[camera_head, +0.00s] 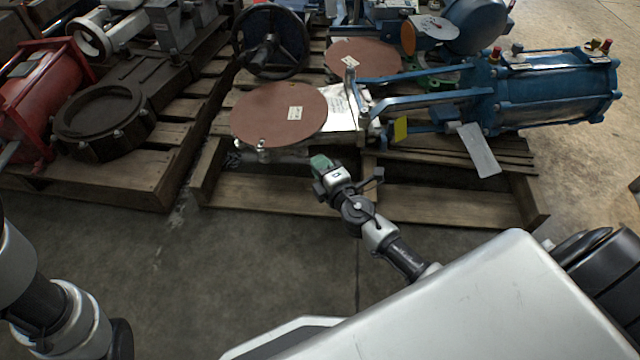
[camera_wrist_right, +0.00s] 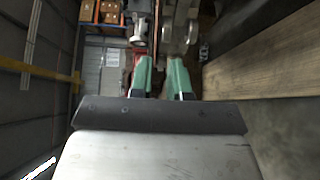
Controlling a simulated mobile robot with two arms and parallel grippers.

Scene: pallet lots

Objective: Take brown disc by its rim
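A flat round brown disc (camera_head: 279,115) with a small white tag lies on the near side of the middle pallet, at the front end of the blue valve assembly. A second brown disc (camera_head: 362,60) with a tag lies farther back. My right gripper (camera_head: 321,163) is just in front of and to the right of the nearer disc, apart from it.
The wooden pallet (camera_head: 285,192) lies below the discs; a pallet board (camera_wrist_right: 265,72) runs close on the right in the wrist view. A blue cylinder (camera_head: 555,90) is at right, a black handwheel (camera_head: 270,40) behind. The concrete floor (camera_head: 240,260) in front is clear.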

